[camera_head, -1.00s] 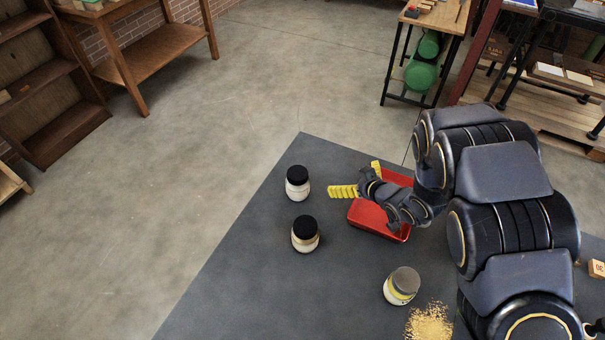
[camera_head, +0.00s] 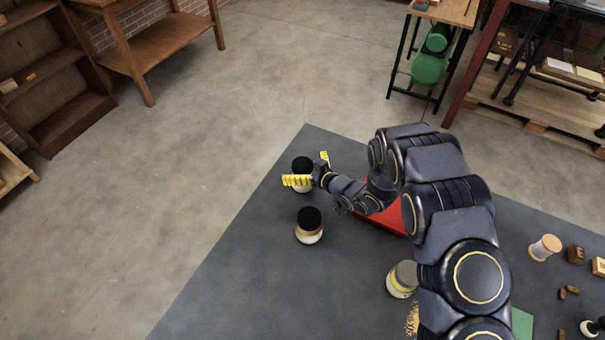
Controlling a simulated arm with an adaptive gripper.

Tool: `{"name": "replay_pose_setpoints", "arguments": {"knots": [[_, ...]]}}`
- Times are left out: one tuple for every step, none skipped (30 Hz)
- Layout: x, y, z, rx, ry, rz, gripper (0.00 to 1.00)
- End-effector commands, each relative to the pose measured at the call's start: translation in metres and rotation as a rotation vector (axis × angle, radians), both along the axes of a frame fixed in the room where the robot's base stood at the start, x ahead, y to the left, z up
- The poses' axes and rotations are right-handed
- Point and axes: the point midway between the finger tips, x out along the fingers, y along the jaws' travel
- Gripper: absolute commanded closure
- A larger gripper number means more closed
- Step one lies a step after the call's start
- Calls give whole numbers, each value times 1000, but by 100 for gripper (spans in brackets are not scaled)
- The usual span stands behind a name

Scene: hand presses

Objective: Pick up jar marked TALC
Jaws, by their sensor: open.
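Three jars stand upright on the dark mat (camera_head: 240,250), and I can read no marking on any of them, so I cannot tell which is TALC. The far jar (camera_head: 303,164) has a black lid and a pale body. My gripper (camera_head: 309,171), with yellow fingers, is open at this jar and partly covers it. I cannot tell whether the fingers touch it. A second black-lidded jar (camera_head: 309,226) with a pale body and a tan band stands nearer. A grey-lidded jar (camera_head: 401,279) with a yellow band is partly hidden by my arm.
A red tray (camera_head: 385,218) lies under my forearm, mostly hidden. Tan grains (camera_head: 412,318) lie by the grey-lidded jar. A spool (camera_head: 545,248), small blocks (camera_head: 575,255) and a green sheet (camera_head: 521,322) lie to the right. The mat's left side is clear.

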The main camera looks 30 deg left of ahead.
Motion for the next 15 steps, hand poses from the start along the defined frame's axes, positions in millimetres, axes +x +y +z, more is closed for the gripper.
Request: {"name": "replay_pose_setpoints", "arguments": {"knots": [[0, 1, -1, 0, 1, 0, 10], [0, 1, -1, 0, 1, 0, 10], [0, 1, -1, -1, 1, 0, 10], [0, 1, -1, -1, 1, 0, 10], [0, 1, -1, -1, 1, 0, 10], [0, 1, -1, -1, 1, 0, 12], [0, 1, -1, 0, 0, -1, 25], [0, 1, -1, -1, 1, -1, 38], [0, 1, 0, -1, 1, -1, 55], [0, 1, 0, -1, 1, -1, 67], [0, 1, 0, -1, 1, -1, 78], [0, 0, -1, -1, 1, -1, 78], [0, 0, 0, 0, 0, -1, 78], [1, 0, 0, 0, 0, -1, 78], [1, 0, 0, 0, 0, -1, 78]]}}
